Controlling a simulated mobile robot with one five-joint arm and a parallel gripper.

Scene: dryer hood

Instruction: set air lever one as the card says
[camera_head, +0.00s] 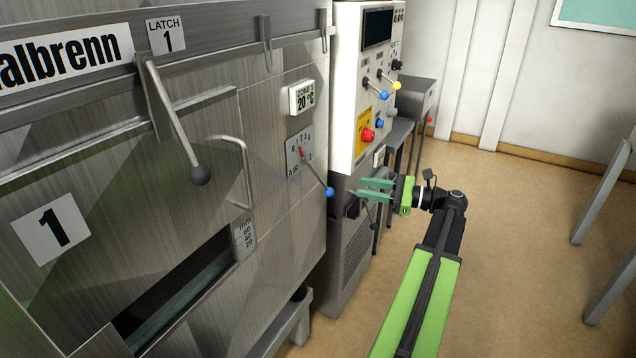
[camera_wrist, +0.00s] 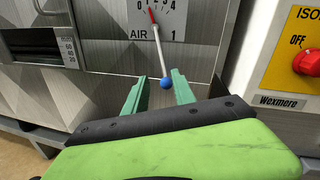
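Air lever one is a thin metal rod with a blue ball (camera_head: 330,192) on its end. It is on the AIR 1 scale plate (camera_head: 293,165) on the steel front. The lever slants down to the right, and its red pointer end (camera_wrist: 151,13) lies near the low numbers; the exact mark is unclear. My gripper (camera_head: 360,189) is open and empty, its green fingers pointing at the lever. In the wrist view, the blue ball (camera_wrist: 166,84) shows between the fingertips (camera_wrist: 158,76), nearer the right one; the head view shows a gap before it. I cannot make out a card.
A latch lever with a dark ball (camera_head: 200,175) hangs left of the plate. A white control panel (camera_head: 345,90) with a red knob on yellow (camera_head: 367,135) stands behind to the right.

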